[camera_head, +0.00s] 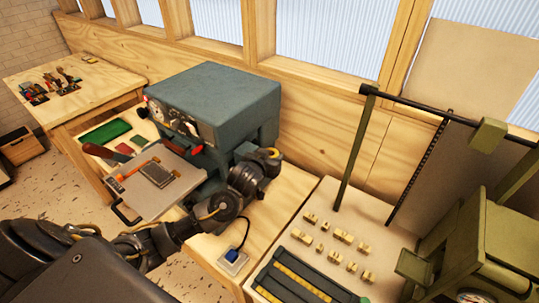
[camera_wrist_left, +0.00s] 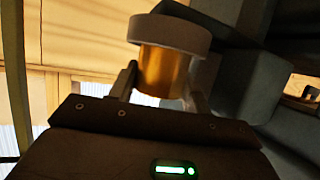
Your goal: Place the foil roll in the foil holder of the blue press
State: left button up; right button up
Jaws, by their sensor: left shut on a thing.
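The blue press (camera_head: 225,92) stands on the wooden bench, with its gauge and control face to the left. My left arm reaches across to the press's right side. The left gripper (camera_head: 266,158) is there, close beside the press. In the left wrist view, the left gripper (camera_wrist_left: 160,88) is shut on the foil roll (camera_wrist_left: 163,72), a gold cylinder with a pale grey ring at its far end. Only a small yellow bit of the roll (camera_head: 273,153) shows in the head view. The foil holder cannot be made out clearly. My right gripper is out of view.
The press's front tray (camera_head: 180,186) holds a grey plate. Green (camera_head: 105,132) and red pads lie left of the press. A blue-topped switch (camera_head: 232,256) is at the front. A green machine (camera_head: 470,240) and small pale blocks (camera_head: 343,236) are at right.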

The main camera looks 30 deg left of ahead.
pick_arm(q)
jog(key=shift+f, duration=0.15)
jog(key=o, duration=0.8)
jog(key=shift+c, duration=0.2)
